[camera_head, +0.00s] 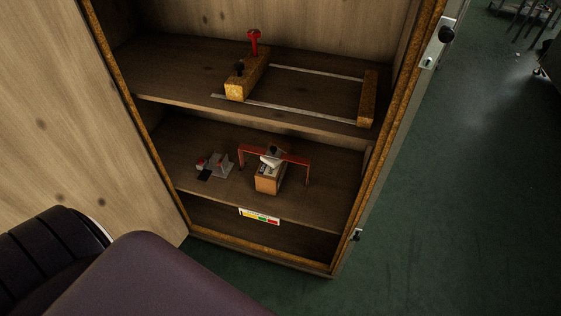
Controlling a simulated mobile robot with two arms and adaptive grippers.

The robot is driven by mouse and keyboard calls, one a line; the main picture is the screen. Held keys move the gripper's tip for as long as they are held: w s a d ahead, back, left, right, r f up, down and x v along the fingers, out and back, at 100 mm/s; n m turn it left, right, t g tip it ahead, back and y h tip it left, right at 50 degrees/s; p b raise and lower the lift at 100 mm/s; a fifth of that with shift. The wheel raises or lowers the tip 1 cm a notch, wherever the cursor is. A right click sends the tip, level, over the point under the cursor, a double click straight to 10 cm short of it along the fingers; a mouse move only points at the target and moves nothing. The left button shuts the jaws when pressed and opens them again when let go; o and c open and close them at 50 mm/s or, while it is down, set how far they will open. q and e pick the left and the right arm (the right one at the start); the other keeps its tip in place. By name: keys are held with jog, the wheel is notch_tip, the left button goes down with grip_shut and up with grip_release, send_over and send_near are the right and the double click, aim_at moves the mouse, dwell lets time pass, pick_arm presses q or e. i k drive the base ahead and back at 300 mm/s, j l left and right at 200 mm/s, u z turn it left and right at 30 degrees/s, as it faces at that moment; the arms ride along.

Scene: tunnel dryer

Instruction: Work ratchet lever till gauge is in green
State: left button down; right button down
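A gauge strip with yellow, green and red bands (259,215) is on the front edge of the lower shelf; a pointer is too small to make out. Just behind it stands an orange-brown block (267,184) with a pale and dark part on top, under a red bracket frame (297,159). A red-knobbed upright lever (254,41) rises from a wooden block (240,83) on the upper shelf. I cannot tell for sure which part is the ratchet lever. Neither gripper shows in the head view.
The open wooden cabinet has a door panel (50,110) on the left and a frame edge on the right. Two metal rails (290,109) run to another wooden block (367,97). Small grey and red parts (217,163) lie left of the bracket.

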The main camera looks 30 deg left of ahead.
aim_at(205, 174)
jog(key=u, duration=1.6)
